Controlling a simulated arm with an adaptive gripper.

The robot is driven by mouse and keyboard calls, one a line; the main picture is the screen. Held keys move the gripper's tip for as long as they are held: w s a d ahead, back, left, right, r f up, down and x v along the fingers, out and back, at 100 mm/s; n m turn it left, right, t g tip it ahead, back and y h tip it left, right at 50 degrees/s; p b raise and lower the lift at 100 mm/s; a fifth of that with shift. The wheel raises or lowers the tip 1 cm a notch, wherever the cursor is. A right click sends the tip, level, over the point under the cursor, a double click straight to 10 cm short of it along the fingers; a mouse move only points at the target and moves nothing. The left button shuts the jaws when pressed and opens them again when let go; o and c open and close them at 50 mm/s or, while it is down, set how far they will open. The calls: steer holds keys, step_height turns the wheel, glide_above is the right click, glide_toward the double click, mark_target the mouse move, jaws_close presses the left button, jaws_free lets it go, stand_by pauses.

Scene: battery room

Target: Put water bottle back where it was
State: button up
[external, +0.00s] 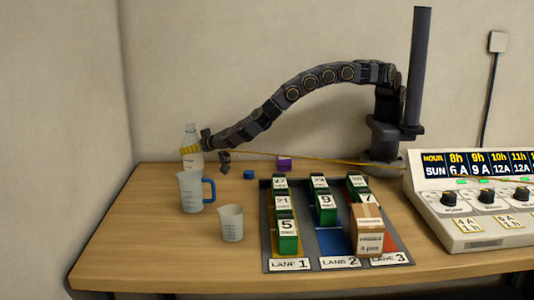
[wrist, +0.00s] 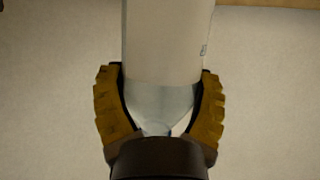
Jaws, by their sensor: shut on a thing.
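The water bottle (external: 191,132) is clear with a pale lower part, and stands upright at the back left of the table. My gripper (external: 190,149) is shut around the bottle's upper body, its yellow-brown fingers on either side. In the wrist view the bottle (wrist: 163,45) runs up between the two fingers of my gripper (wrist: 160,105), which press on its sides. The bottle's base is hidden behind the measuring jug, so I cannot tell whether it touches the table.
A measuring jug (external: 190,192) with a blue handle stands just in front of the bottle. A smaller cup (external: 231,223) is nearer the front. A blue cap-like piece (external: 249,174) and a purple block (external: 284,163) lie behind the lane tray (external: 268,225) holding green batteries. A control panel (external: 470,215) is at right.

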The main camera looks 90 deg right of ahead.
steer(key=shift+f, duration=0.1)
steer(key=o, duration=1.1)
steer(key=v, duration=1.2)
